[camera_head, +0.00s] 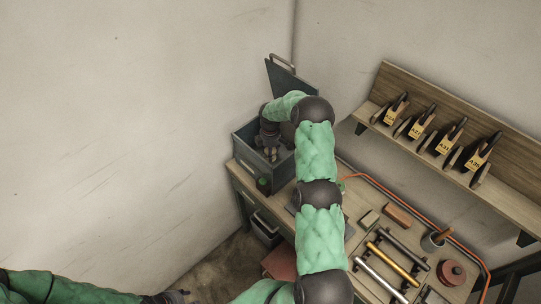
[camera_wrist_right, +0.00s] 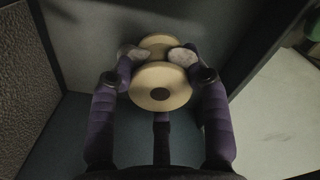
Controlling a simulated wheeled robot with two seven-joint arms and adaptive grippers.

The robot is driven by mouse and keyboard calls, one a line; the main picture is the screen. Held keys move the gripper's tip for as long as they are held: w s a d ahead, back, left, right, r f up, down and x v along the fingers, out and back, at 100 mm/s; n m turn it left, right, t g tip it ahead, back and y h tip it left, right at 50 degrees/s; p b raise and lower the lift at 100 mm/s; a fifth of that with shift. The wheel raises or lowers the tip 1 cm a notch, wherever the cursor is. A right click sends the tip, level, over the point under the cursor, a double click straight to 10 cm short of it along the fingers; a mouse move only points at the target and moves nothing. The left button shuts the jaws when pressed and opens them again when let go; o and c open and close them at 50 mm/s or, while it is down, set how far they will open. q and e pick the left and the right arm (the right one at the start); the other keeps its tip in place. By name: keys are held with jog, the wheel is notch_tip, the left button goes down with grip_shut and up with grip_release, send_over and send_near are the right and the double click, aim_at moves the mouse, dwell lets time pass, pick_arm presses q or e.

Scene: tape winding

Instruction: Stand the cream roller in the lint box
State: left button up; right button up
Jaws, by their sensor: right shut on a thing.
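The lint box (camera_head: 243,150) is a blue-grey box with a raised lid at the back left of the bench. Its inner wall and floor (camera_wrist_right: 85,125) surround the gripper in the right wrist view. My right gripper (camera_head: 270,153) reaches down into the box. In the right wrist view, its pale fingertips (camera_wrist_right: 158,56) are shut on the cream roller (camera_wrist_right: 160,90), whose round end with a dark centre faces the camera. I cannot tell whether the roller touches the floor; the head view does not show it clearly. My left gripper (camera_head: 176,297) is at the bottom edge, its jaws unclear.
A dark green object (camera_head: 263,184) stands by the box's front. An orange cable (camera_head: 385,190) runs along the bench's back. Several rods (camera_head: 393,263), a brown block (camera_head: 397,216), a cup (camera_head: 433,240) and a red round item (camera_head: 452,272) lie rightward. A wall shelf (camera_head: 455,170) holds labelled tools.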

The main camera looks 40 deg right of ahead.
notch_tip(320, 180, down, 2)
jog(key=shift+d+f, duration=0.1)
jog(key=shift+f, duration=0.1)
jog(key=o, duration=1.2)
jog(key=shift+c, duration=0.2)
notch_tip(320, 180, up, 12)
jog(key=shift+r, duration=0.15)
